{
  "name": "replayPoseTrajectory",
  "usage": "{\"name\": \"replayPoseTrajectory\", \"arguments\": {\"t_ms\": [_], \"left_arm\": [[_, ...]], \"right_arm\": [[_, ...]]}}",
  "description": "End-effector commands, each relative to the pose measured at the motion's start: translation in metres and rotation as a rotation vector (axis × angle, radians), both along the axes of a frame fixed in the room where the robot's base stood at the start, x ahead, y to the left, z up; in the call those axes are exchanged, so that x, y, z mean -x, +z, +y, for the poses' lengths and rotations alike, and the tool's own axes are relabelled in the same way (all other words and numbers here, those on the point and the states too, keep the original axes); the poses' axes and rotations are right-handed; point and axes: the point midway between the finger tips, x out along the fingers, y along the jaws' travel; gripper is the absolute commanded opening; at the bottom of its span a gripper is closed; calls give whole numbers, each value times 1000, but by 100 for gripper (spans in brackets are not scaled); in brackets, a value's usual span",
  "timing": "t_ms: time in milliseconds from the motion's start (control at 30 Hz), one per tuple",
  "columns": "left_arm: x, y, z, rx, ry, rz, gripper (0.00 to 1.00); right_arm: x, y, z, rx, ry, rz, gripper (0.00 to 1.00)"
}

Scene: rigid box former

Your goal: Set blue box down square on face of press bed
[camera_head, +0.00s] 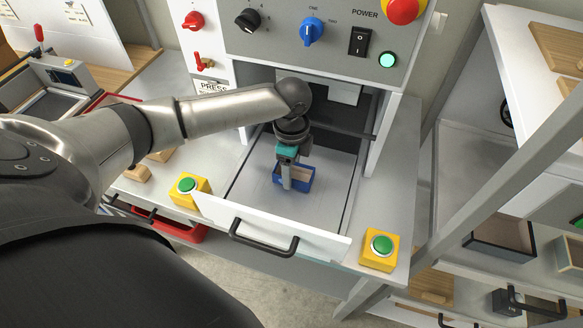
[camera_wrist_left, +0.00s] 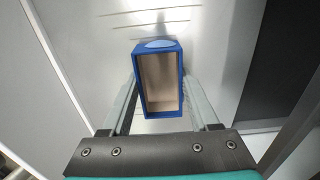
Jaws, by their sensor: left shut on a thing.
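The blue box (camera_head: 304,184) is a small open box with a tan inside. It is over the grey press bed (camera_head: 252,195), inside the pulled-out drawer. My left gripper (camera_head: 287,182) reaches down to it from above and is shut on it. In the left wrist view the blue box (camera_wrist_left: 160,115) sits between the two fingers (camera_wrist_left: 160,88), its open side facing the camera. Whether its underside touches the bed cannot be told. My right gripper is not in view.
The drawer's white front (camera_head: 317,240) has a black handle (camera_head: 262,243). Yellow boxes with green buttons stand at left (camera_head: 187,190) and right (camera_head: 380,250). The press control panel (camera_head: 310,38) rises behind. The bed around the box looks clear.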

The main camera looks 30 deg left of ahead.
Motion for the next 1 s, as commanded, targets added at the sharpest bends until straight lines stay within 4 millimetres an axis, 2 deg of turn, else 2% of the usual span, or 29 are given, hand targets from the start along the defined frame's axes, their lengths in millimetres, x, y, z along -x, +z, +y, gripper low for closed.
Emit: {"name": "replayPoseTrajectory", "arguments": {"t_ms": [567, 600, 867, 1000], "left_arm": [[0, -9, 0, 0, 0, 0, 8], [0, -9, 0, 0, 0, 0, 66], [0, -9, 0, 0, 0, 0, 95], [0, -9, 0, 0, 0, 0, 96]], "right_arm": [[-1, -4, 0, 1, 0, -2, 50], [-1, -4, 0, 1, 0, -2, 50], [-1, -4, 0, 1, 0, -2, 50], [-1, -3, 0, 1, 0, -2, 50]]}}
